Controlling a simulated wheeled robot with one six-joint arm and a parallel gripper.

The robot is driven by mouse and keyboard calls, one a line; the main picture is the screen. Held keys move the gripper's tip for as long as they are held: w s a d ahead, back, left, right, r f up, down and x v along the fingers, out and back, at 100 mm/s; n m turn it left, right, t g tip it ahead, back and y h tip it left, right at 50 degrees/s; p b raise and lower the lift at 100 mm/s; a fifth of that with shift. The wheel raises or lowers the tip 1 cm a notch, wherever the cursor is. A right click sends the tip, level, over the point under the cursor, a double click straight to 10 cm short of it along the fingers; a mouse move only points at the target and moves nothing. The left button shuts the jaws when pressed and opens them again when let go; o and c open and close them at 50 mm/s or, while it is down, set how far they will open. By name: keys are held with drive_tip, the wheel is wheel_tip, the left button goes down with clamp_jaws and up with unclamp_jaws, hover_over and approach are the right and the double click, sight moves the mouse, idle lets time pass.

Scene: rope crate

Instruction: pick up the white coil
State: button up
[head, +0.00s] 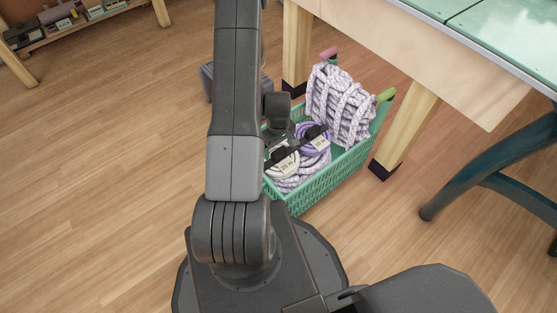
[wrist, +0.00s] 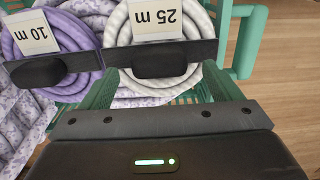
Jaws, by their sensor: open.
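The white coil (head: 286,163) lies in the near part of a green crate (head: 325,180). It has a cream "25 m" label and a black bar with a knob across it. In the wrist view the white coil (wrist: 118,22) is at top centre, its label upside down. A purple coil (head: 318,140) with a "10 m" label and a similar black bar lies beside it; it shows at left in the wrist view (wrist: 85,72). My gripper (wrist: 155,118) is open and holds nothing, above the crate, near the white coil.
Large flecked coils (head: 342,103) stand at the crate's back; more flecked rope lies under the labelled coils. A table leg (head: 408,128) is close to the crate's right side. The tabletop (head: 440,55) overhangs nearby. Wood floor is clear at left.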

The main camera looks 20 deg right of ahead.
sight(284, 161)
wheel_tip(284, 161, down, 3)
drive_tip(key=shift+s+r+b, duration=0.1)
drive_tip(key=shift+b, duration=0.2)
drive_tip(key=shift+c, duration=0.3)
drive_tip(key=c, duration=1.2)
